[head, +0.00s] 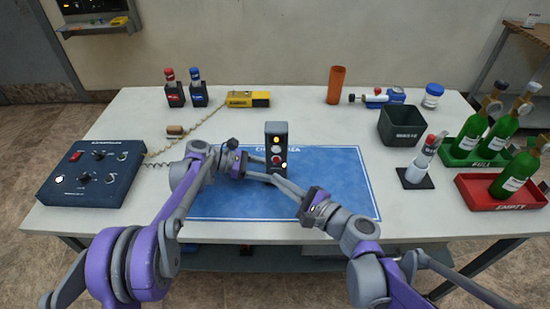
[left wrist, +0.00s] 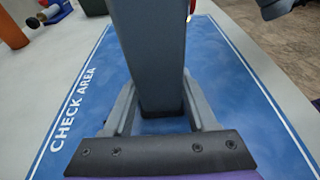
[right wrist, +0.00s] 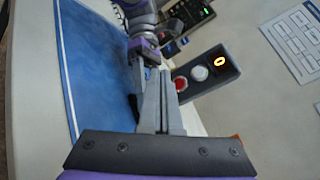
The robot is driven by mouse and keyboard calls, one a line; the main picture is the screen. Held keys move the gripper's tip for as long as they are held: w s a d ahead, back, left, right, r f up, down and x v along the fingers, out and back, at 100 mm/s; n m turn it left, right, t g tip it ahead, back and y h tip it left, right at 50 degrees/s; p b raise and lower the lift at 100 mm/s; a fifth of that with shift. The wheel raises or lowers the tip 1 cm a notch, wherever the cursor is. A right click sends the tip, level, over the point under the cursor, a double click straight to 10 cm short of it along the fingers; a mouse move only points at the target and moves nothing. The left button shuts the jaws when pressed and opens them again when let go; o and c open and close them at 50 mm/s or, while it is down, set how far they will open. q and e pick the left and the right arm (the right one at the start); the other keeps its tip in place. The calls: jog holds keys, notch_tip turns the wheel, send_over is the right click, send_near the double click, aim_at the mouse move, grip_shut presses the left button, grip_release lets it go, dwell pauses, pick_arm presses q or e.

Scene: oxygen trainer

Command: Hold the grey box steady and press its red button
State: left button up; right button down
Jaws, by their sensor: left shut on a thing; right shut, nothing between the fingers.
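The grey box (head: 276,130) stands upright on the blue check-area mat (head: 340,180). Its front carries an orange lit lamp, a white round part and a red button (right wrist: 181,84). My left gripper (head: 262,175) is shut on the box from the left; the left wrist view shows the box (left wrist: 150,50) between its fingers. My right gripper (head: 276,179) is shut and empty, its fingertips close in front of the lower face of the box, near the red button. In the right wrist view the fingertips (right wrist: 160,72) are beside the button; I cannot tell whether they touch.
A dark blue control panel (head: 95,172) is at the left. A yellow device (head: 248,99) and an orange cup (head: 336,84) stand behind. A dark bin (head: 401,126), a bottle in a stand (head: 416,180) and trays of green cylinders (head: 500,190) are at the right. The mat's right side is clear.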

aim_at(267, 160)
jog(key=shift+w, duration=1.6)
dwell(0.8)
jog(key=shift+w, duration=0.45)
jog(key=shift+w, duration=0.25)
dwell(0.3)
jog(key=shift+s, duration=0.7)
